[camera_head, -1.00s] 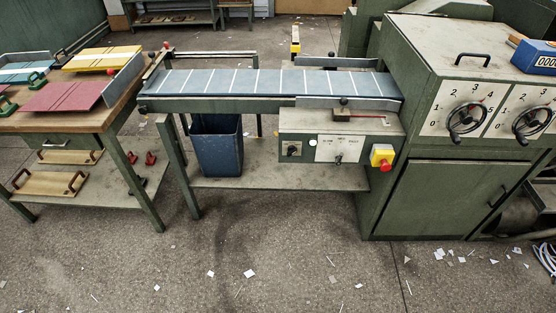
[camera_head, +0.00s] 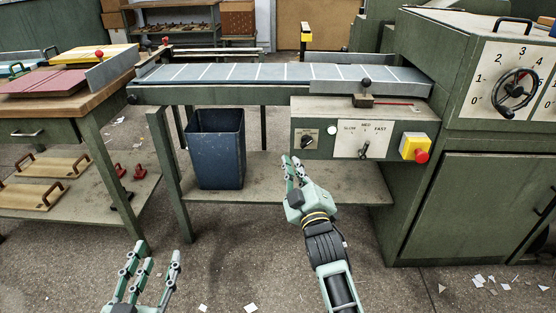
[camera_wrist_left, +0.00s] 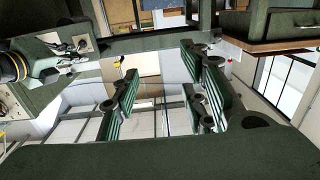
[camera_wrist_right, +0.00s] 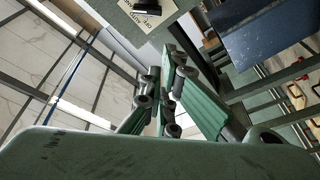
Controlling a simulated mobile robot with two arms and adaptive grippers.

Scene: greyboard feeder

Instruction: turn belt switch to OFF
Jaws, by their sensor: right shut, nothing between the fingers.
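The belt switch is a small black knob on a pale plate (camera_head: 306,139), at the left end of the control panel's front below the conveyor. The knob (camera_wrist_right: 148,8) also shows at the top of the right wrist view, where the plate's lettering is only partly readable. My right gripper (camera_head: 293,166) is shut and empty, just below and slightly left of the switch, apart from it in the head view. My left gripper (camera_head: 155,260) is open and empty, low at the left, well away from the switch. The knob's exact setting is too small to tell.
Right of the switch are a speed selector (camera_head: 364,149) and a yellow box with a red button (camera_head: 415,147). The conveyor belt (camera_head: 240,72) runs above. A blue bin (camera_head: 216,150) stands on the lower shelf. A wooden table (camera_head: 97,93) is at the left.

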